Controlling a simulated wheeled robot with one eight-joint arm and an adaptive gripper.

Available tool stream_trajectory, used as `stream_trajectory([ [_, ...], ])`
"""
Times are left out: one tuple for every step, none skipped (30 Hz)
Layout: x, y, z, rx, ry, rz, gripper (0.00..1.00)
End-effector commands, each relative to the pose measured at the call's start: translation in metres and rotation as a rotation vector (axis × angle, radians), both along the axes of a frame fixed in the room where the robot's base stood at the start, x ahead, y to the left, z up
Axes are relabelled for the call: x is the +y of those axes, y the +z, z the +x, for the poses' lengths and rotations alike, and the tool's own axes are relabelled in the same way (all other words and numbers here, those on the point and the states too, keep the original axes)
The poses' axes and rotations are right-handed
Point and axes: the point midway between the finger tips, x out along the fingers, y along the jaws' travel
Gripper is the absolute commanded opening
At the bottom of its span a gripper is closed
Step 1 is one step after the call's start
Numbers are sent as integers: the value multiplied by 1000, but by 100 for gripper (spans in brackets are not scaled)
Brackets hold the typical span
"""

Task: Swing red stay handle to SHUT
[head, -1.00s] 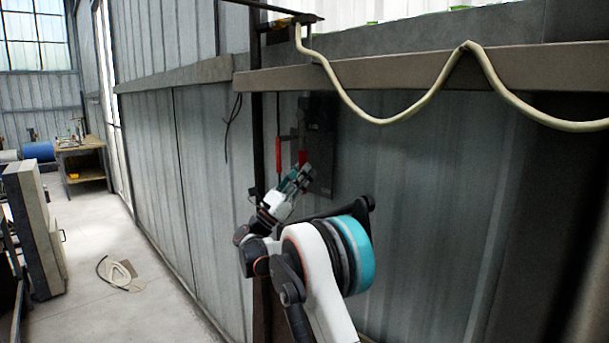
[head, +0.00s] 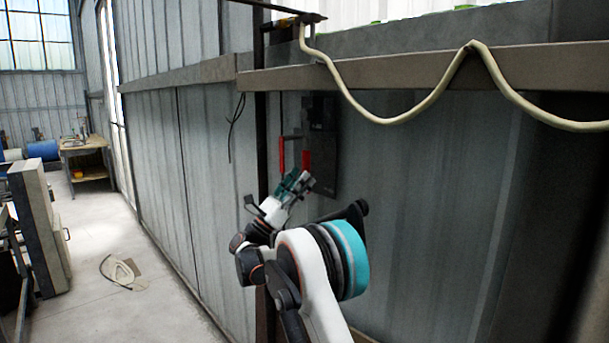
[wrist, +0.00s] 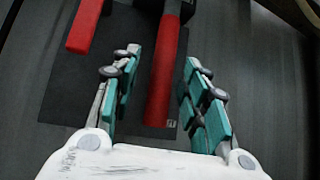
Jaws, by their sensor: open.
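Two red handles show in the head view: one hangs at the left (head: 281,154) and one is at the dark box (head: 306,158) on the wall. I cannot tell from markings which is the stay handle. In the wrist view a long red handle (wrist: 164,75) lies between the spread fingers of my gripper (wrist: 162,62), with a gap on both sides. A small mark shows at its near end. A second red grip (wrist: 85,28) is outside the left finger. In the head view my gripper (head: 297,182) is just below the handles, open and empty.
A dark plate (wrist: 65,90) lies behind the handles. A dark vertical post (head: 261,150) stands left of them. A ledge (head: 400,78) with a drooping cream hose (head: 385,119) runs above. The floor (head: 130,240) at the left is mostly clear, with a coil lying on it.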

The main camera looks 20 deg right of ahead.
Motion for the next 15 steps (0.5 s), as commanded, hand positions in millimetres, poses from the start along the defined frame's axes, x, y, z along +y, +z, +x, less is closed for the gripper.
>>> stream_trajectory([
  [9, -8, 0, 0, 4, 0, 41],
  [14, -13, -1, 1, 4, 0, 41],
  [19, -19, -2, 1, 3, 0, 41],
  [24, -23, -2, 1, 2, 0, 41],
  [28, -27, -3, 0, 3, 0, 41],
  [34, -33, -4, 1, 4, 0, 41],
  [38, -37, -4, 1, 4, 0, 41],
  [41, -40, -5, 1, 4, 0, 41],
  [46, -45, -5, 1, 3, 0, 41],
  [49, -48, -6, 1, 3, 0, 41],
  [52, -51, -6, 1, 3, 0, 41],
  [55, -54, -7, 1, 3, 0, 41],
  [57, -56, -7, 1, 2, 0, 41],
  [59, -58, -7, 1, 2, 0, 41],
  [60, -59, -8, 1, 1, 0, 41],
])
